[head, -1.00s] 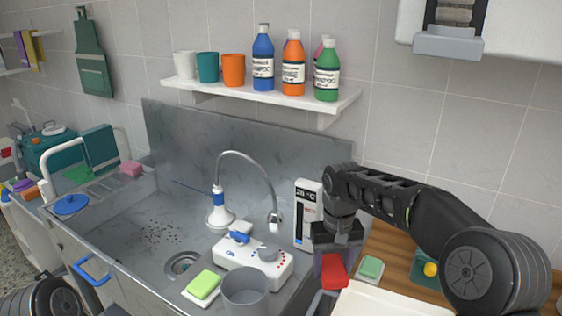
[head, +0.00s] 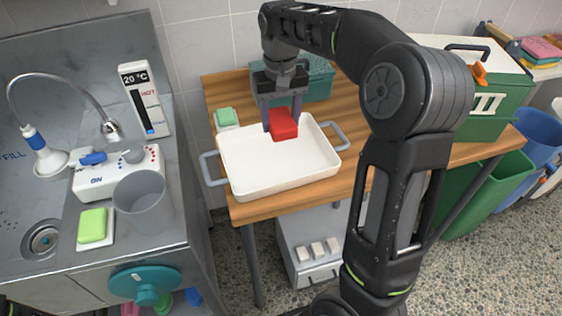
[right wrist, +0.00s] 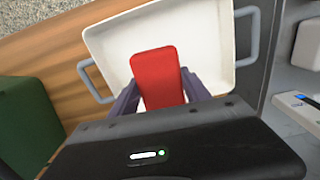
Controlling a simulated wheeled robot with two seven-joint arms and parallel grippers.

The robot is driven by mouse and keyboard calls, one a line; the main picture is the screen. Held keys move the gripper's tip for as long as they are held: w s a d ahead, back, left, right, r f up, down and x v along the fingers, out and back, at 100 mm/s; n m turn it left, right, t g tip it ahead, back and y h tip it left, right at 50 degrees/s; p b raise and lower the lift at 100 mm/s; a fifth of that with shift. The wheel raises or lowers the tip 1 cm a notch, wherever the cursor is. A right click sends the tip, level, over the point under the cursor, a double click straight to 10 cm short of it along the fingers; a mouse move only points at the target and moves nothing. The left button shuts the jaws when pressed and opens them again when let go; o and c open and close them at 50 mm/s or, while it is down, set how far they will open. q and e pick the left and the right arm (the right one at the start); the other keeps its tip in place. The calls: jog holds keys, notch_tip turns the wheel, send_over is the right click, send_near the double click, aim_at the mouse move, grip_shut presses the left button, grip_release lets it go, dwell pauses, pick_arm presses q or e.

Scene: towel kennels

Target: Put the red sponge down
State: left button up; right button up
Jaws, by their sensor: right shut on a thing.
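The red sponge (head: 283,123) is held between the fingers of my right gripper (head: 282,118). The gripper points down over the back part of a white tray (head: 245,180) with grey handles. In the right wrist view the red sponge (right wrist: 157,77) sits between the two fingers, with the white tray (right wrist: 110,45) beyond it. Whether the sponge touches the tray floor I cannot tell. The tray holds nothing else that I can see. My left gripper is not in view.
The tray stands on a wooden table (head: 265,209). A green sponge (head: 226,116) on a small dish and a teal box (head: 318,79) lie behind it. A green cooler (head: 485,110) stands right. The metal sink (head: 60,190) is left, with a grey cup (head: 141,192).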

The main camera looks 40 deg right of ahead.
jog(key=shift+d, duration=0.2)
jog(key=shift+f, duration=0.1)
jog(key=shift+a+f, duration=0.1)
jog(key=shift+f, duration=0.15)
send_over(281, 157)
jog(key=shift+f, duration=2.8)
notch_tip(281, 157, down, 3)
jog(key=shift+p, duration=0.4)
jog(key=shift+w+f, duration=0.1)
jog(key=shift+f, duration=0.25)
jog(key=shift+f, duration=0.15)
jog(key=o, duration=1.5)
jog(key=shift+c, duration=0.2)
